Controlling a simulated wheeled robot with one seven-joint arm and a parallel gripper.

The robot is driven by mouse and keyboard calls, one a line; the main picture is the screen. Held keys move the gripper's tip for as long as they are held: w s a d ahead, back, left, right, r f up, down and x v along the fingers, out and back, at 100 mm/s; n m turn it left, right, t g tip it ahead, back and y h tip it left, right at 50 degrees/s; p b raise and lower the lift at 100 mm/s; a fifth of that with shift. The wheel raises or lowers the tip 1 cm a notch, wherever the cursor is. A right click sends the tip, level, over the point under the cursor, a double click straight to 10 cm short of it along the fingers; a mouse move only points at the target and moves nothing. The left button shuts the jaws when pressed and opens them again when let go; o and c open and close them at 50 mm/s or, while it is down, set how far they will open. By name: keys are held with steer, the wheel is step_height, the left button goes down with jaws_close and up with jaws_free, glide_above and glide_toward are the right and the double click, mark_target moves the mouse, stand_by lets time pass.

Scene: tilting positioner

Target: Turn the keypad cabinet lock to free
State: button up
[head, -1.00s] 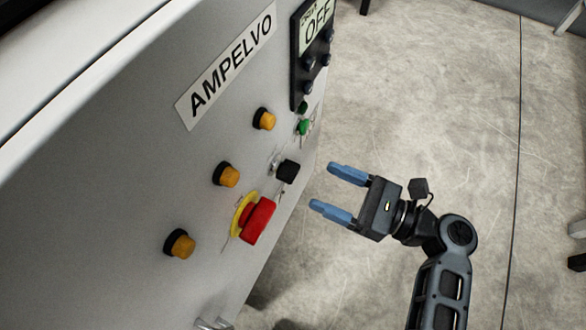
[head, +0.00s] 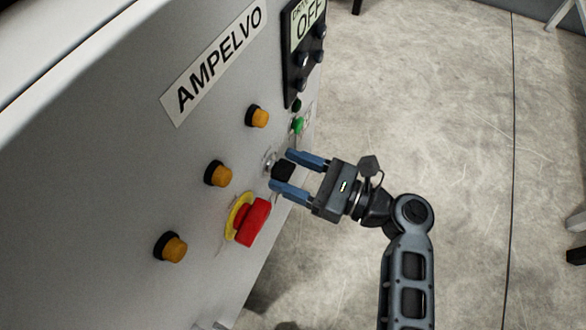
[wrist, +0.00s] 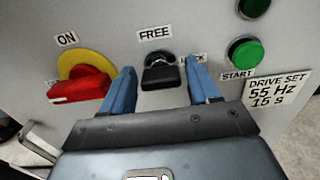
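The lock is a small black knob (head: 283,172) on a silver collar, on the grey cabinet face. In the wrist view the knob (wrist: 160,76) sits below a FREE label (wrist: 154,33), with a LOCK label (wrist: 192,58) at its right, partly hidden by a finger. Which label the knob points at, I cannot tell. My gripper (head: 282,169) is open, its two blue fingers on either side of the knob. In the wrist view a gap shows between the knob and each finger of my gripper (wrist: 160,68).
A red switch handle (wrist: 80,86) on a yellow plate is close left of the fingers in the wrist view. A green START button (wrist: 245,52) is to the right. Several amber buttons (head: 218,173) and a display panel reading OFF (head: 305,50) are on the face. Floor beside is clear.

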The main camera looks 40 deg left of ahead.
steer(key=c, duration=0.7)
steer(key=shift+n, duration=0.4)
steer(key=n, duration=0.3)
steer(key=shift+s+d+f+n, duration=0.1)
steer(key=shift+n, duration=0.2)
steer(key=n, duration=0.2)
steer(key=n+b, duration=0.1)
steer(key=n, duration=0.1)
steer(key=shift+s+f+n, duration=0.15)
steer(key=shift+n, duration=0.15)
steer(key=shift+f+n+b, duration=0.15)
steer(key=shift+n+b, duration=2.35)
steer(key=shift+n, duration=2)
steer(key=o, duration=1)
steer(key=shift+c, duration=0.2)
